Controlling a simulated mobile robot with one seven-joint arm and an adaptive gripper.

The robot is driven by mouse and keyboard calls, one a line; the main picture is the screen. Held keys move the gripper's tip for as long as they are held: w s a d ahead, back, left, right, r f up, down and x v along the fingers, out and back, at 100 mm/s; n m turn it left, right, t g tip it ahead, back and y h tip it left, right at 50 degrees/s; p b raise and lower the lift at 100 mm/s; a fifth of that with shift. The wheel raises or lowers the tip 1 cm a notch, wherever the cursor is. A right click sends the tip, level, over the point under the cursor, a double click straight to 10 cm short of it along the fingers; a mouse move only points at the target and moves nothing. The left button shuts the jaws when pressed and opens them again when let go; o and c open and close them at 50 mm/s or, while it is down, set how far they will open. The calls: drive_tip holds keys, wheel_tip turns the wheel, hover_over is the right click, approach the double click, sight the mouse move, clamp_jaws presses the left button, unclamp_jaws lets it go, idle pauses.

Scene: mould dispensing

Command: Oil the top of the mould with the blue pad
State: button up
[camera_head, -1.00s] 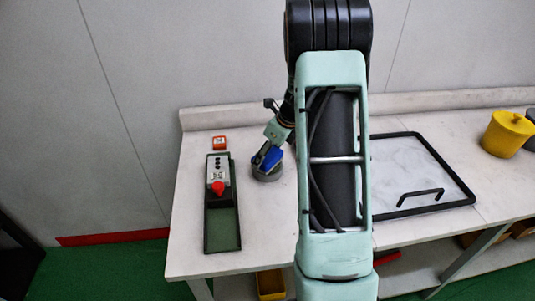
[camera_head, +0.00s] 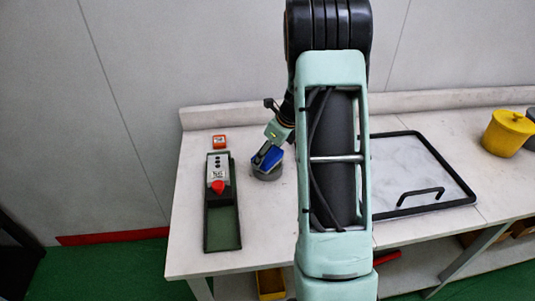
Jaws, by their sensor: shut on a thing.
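My gripper (camera_head: 263,153) is shut on the blue pad (camera_head: 269,160). The pad is over the top of a round grey mould (camera_head: 267,175) that stands on the white table. From this view I cannot tell whether the pad touches the mould. My gripper and the pad hide much of the mould's top. My own arm link covers the middle of the view, just right of the mould.
A dark green tray (camera_head: 222,242) lies left of the mould, with a grey box with a red knob (camera_head: 217,176) in it. A black-framed panel (camera_head: 437,206) and a yellow pot (camera_head: 508,134) are right.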

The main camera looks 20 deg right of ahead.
sight(268, 154)
drive_tip(key=shift+f, duration=0.4)
idle(1.2)
drive_tip(key=shift+r, duration=0.1)
wheel_tip(268, 154, up, 7)
drive_tip(key=p, duration=0.6)
drive_tip(key=shift+s, duration=0.1)
idle(0.8)
